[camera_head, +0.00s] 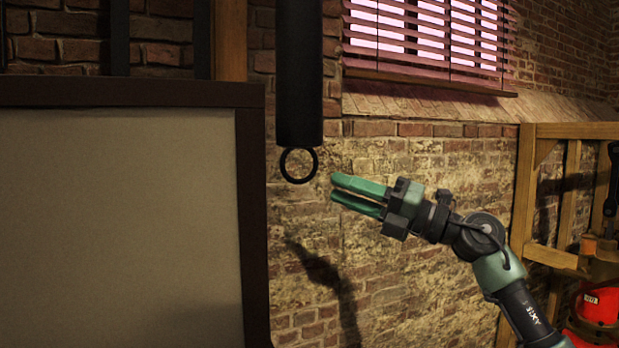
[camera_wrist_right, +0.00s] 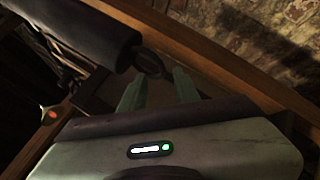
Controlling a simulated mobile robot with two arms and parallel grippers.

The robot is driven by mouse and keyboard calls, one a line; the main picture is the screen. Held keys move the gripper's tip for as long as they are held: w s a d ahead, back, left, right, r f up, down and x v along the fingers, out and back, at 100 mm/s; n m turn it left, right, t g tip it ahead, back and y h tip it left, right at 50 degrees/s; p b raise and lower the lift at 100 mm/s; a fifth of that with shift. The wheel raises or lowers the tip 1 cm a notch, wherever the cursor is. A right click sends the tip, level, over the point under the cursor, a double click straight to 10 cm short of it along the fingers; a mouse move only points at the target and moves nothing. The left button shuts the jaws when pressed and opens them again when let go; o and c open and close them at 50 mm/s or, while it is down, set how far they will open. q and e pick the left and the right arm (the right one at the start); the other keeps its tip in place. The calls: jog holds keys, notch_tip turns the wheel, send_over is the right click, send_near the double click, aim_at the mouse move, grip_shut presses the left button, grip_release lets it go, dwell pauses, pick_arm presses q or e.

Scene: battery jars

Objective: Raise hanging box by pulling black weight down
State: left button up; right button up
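The black weight (camera_head: 299,75) is a long dark cylinder hanging upright, with a black ring (camera_head: 314,166) at its lower end. My right gripper (camera_head: 333,188) is just right of the ring and slightly lower, its green fingers pointing left. The fingers are parted with nothing between them. In the right wrist view, the weight (camera_wrist_right: 85,32) comes in from the upper left. Its ring (camera_wrist_right: 150,65) appears just beyond the parted fingertips (camera_wrist_right: 157,78); I cannot tell whether they touch. I cannot make out the hanging box. My left gripper is out of view.
A large pale panel with a dark frame (camera_head: 252,200) fills the left side. A brick wall (camera_head: 410,160) with a shuttered window (camera_head: 430,35) stands behind. A wooden frame (camera_head: 525,185) and a red object (camera_head: 600,303) are at the right.

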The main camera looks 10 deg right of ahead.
aim_at(308, 179)
jog(key=shift+g, duration=0.3)
jog(key=p+x, duration=0.3)
jog(key=x, duration=0.4)
jog(key=shift+w+a+r, duration=0.15)
jog(key=shift+w, duration=0.2)
jog(key=shift+s+a, duration=0.1)
grip_shut()
dwell(0.7)
